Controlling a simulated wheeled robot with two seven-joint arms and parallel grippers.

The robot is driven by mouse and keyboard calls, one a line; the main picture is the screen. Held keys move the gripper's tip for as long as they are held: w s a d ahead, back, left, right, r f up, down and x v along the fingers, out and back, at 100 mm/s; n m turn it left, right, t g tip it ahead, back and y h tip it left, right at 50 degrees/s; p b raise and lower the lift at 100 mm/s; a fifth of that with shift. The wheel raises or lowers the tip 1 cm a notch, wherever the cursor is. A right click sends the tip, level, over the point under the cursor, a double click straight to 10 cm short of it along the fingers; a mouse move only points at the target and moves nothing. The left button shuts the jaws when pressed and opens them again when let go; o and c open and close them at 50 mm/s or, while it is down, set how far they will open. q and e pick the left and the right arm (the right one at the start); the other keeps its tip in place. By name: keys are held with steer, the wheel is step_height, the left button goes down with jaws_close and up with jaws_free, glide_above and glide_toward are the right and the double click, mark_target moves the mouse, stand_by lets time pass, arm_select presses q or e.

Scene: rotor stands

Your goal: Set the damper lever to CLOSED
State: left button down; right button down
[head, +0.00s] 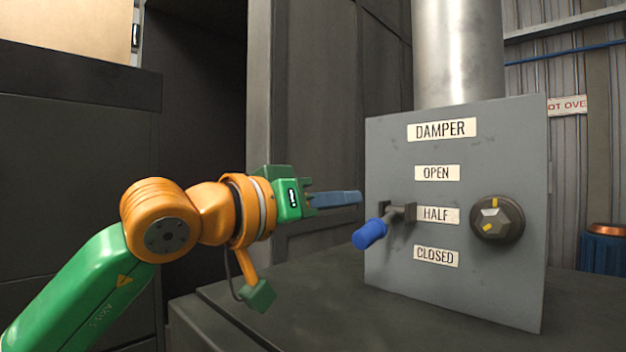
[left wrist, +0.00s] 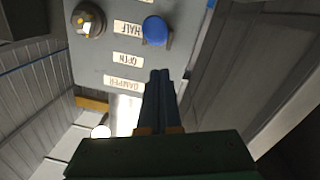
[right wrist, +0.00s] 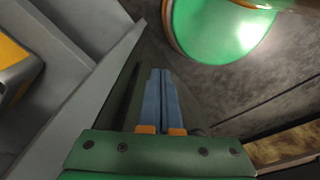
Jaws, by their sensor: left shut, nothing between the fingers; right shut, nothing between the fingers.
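The damper panel (head: 395,150) is a grey plate with OPEN, HALF and CLOSED labels from top to bottom. The damper lever has a blue grip (head: 370,234) that sticks out towards me, level with the HALF label (head: 438,215). The CLOSED label (head: 437,256) is below it. My left gripper (head: 358,197) is shut and empty, just above the blue grip, with a gap visible. The left wrist view shows the panel upside down, with the blue grip (left wrist: 155,30) beyond the shut fingertips (left wrist: 160,74). My right gripper (right wrist: 160,74) is shut and empty, away from the lever.
A dark round knob (head: 497,219) with yellow marks is on the panel's right side. A metal duct (head: 458,50) rises behind the panel. The dark bench top (head: 330,310) in front is clear. A blue drum (head: 603,250) stands at the far right.

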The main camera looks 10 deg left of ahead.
arm_select(q)
steer(key=f, duration=0.2)
steer(key=shift+s+d+f, duration=0.1)
steer(key=shift+d+f, duration=0.2)
steer(key=shift+d, duration=0.1)
